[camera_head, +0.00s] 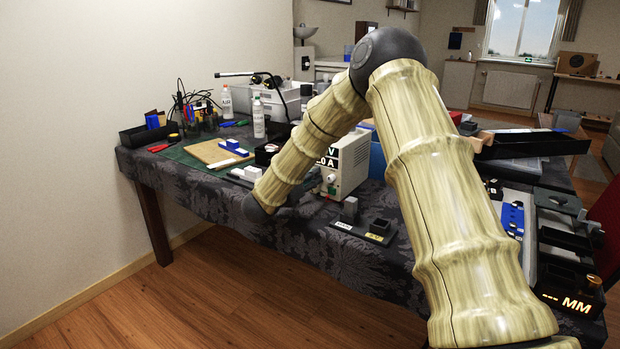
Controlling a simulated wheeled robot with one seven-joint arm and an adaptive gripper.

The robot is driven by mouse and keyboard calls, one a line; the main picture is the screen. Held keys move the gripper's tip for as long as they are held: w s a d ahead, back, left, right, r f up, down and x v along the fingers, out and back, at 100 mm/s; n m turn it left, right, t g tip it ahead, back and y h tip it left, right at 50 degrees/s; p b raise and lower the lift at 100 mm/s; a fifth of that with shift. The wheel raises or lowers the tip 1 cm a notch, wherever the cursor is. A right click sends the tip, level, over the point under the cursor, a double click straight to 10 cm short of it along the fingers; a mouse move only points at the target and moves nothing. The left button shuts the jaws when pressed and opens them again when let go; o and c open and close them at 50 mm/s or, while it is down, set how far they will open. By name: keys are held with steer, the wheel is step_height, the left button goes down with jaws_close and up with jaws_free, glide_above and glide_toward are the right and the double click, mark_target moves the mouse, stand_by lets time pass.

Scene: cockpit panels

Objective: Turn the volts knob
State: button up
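A white power supply box (352,160) stands on the table, partly hidden behind my arm. Its dark display shows a "V" line and an "A" line. Small round knobs (331,178) sit low on its front face; I cannot read which one is for volts. My arm bends down in front of the box. My gripper (308,203) is a dark shape low at the arm's end, close to the front of the box. Its fingers blend into the dark cloth. I cannot tell whether it touches a knob or whether it is open.
A green mat with a wooden board (210,152), bottles (258,117) and tools fill the left side. Bins and a lit "MM" box (570,302) crowd the right. The floor in front is clear.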

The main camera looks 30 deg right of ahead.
steer(key=shift+c, duration=0.6)
steer(key=shift+f+b, duration=0.15)
steer(key=shift+b, duration=0.4)
steer(key=m+b, duration=0.2)
steer(key=b, duration=0.3)
steer(key=shift+f+m, duration=0.2)
steer(key=shift+m, duration=0.2)
steer(key=m+b, duration=0.1)
steer(key=b, duration=0.3)
steer(key=shift+r+m, duration=0.1)
steer(key=shift+m, duration=0.3)
steer(key=shift+r+m+b, duration=0.15)
steer(key=shift+m+b, duration=0.35)
steer(key=shift+b, duration=0.3)
steer(key=shift+r, duration=0.1)
steer(key=shift+w, duration=0.1)
steer(key=o, duration=1)
